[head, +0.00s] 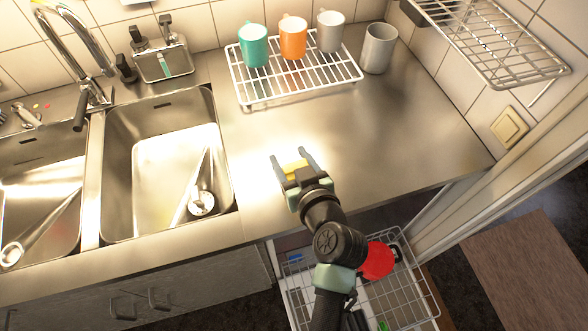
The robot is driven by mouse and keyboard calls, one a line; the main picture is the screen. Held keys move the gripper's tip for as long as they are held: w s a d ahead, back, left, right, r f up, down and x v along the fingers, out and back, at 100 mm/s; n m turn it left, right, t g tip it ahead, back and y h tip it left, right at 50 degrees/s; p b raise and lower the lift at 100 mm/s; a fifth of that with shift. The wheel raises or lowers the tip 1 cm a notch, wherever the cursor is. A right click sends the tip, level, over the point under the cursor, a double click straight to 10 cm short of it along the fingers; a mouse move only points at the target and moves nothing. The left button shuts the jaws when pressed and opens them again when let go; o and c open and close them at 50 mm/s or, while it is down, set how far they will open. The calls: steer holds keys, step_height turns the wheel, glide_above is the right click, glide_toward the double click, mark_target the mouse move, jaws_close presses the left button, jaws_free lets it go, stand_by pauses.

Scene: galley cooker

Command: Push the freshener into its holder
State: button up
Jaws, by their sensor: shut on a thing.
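My gripper (293,164) is above the steel worktop, right of the sinks, with its fingers pointing toward the back. A small yellow piece (297,170) sits between the two fingers, and the gripper is shut on it. It appears to be the freshener, though its shape is mostly hidden by the gripper. I cannot pick out the holder for certain. A pulled-out wire rack (425,294) lies below the worktop edge, partly behind my arm.
A red pan (378,260) lies in the wire rack. A drying grid (290,87) at the back carries several mugs, with a grey mug (379,48) beside it. The worktop (410,130) is clear right of my gripper.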

step_height(320, 180, up, 10)
stand_by(0.5)
